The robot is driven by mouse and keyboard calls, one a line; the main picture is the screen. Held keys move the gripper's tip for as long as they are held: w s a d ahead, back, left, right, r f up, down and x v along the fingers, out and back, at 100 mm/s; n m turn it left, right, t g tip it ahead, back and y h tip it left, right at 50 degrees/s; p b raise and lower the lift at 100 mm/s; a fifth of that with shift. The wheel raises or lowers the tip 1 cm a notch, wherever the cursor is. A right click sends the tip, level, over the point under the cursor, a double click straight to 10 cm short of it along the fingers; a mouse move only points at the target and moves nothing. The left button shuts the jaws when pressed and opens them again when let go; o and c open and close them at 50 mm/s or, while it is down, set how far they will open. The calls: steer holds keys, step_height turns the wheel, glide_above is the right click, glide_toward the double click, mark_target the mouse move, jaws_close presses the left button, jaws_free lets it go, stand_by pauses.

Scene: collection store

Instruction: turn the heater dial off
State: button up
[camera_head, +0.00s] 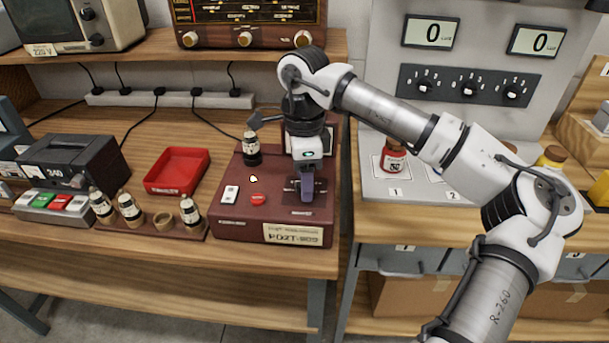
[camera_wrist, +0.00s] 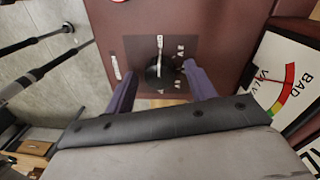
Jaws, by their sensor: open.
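The heater dial (camera_wrist: 153,73) is a black knob with a pale pointer bar, on a dark plate of the maroon tester (camera_head: 275,215). In the wrist view the pointer bar points to the top of the picture. Small white markings sit around the knob, too small to read surely. My gripper (camera_wrist: 160,78) is open, with one purple finger on each side of the dial; I cannot tell whether either touches it. In the head view my gripper (camera_head: 306,190) points down over the plate at the tester's right side and hides most of the dial.
A "BAD VALVE" meter (camera_wrist: 285,75) stands close beside the dial. Left are a red tray (camera_head: 177,171) and a rack (camera_head: 163,221) with several valves.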

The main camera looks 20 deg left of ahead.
step_height(320, 180, up, 14)
steer(key=b, duration=0.1)
steer(key=shift+w+a, duration=0.2)
steer(key=shift+w, duration=0.15)
steer(key=shift+f, duration=0.1)
stand_by(0.3)
